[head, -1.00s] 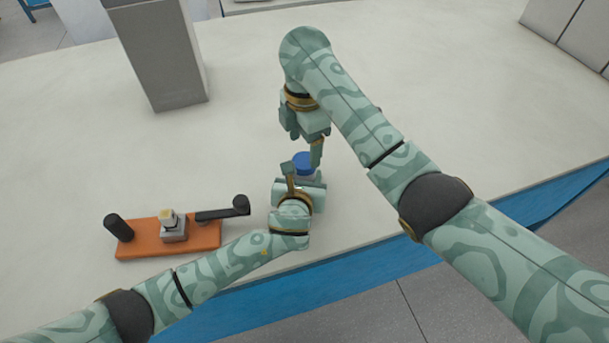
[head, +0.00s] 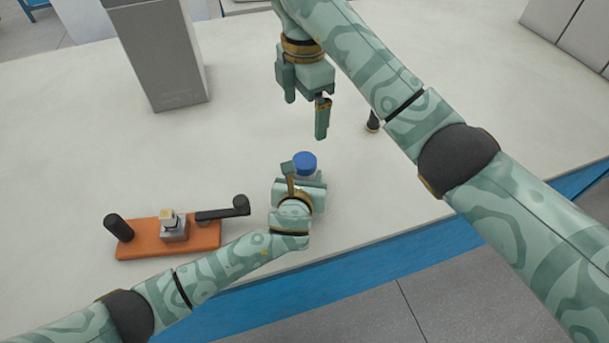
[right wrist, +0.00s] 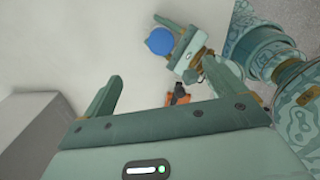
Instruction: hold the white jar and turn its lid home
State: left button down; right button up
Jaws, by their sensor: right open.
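The white jar (head: 308,176) stands near the front of the table, mostly hidden under its blue lid (head: 305,160) and behind my left gripper. The lid sits on top of the jar; how far it is turned cannot be told. It also shows in the right wrist view (right wrist: 159,41). My left gripper (head: 303,177) has its fingers on either side of the jar and appears shut on it. My right gripper (head: 306,117) is open and empty, above and behind the lid, apart from it. Its two spread fingers show in the right wrist view (right wrist: 162,72).
An orange board (head: 140,243) with a black post, a small metal block and a black handle lies to the left. A tall grey box (head: 160,60) stands at the back left. A small dark object (head: 373,122) is partly hidden behind my right arm. Much of the table is clear.

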jog(key=shift+r, duration=1.5)
pick_arm(q)
jog(key=c, duration=0.6)
grip_release()
jog(key=shift+c, duration=0.2)
jog(key=shift+s+r+p, duration=0.3)
jog(key=shift+s+p, duration=0.05)
jog(key=shift+s, duration=0.1)
jog(key=p+v, duration=0.5)
jog(key=v, duration=0.9)
jog(key=shift+a+f, duration=0.1)
jog(key=shift+a, duration=0.05)
jog(key=shift+s+a+p, duration=0.1)
jog(key=shift+s+p, duration=0.3)
jog(key=shift+s, duration=0.25)
pick_arm(e)
notch_tip(320, 180, up, 9)
jog(key=s, duration=0.1)
jog(key=shift+f, duration=0.1)
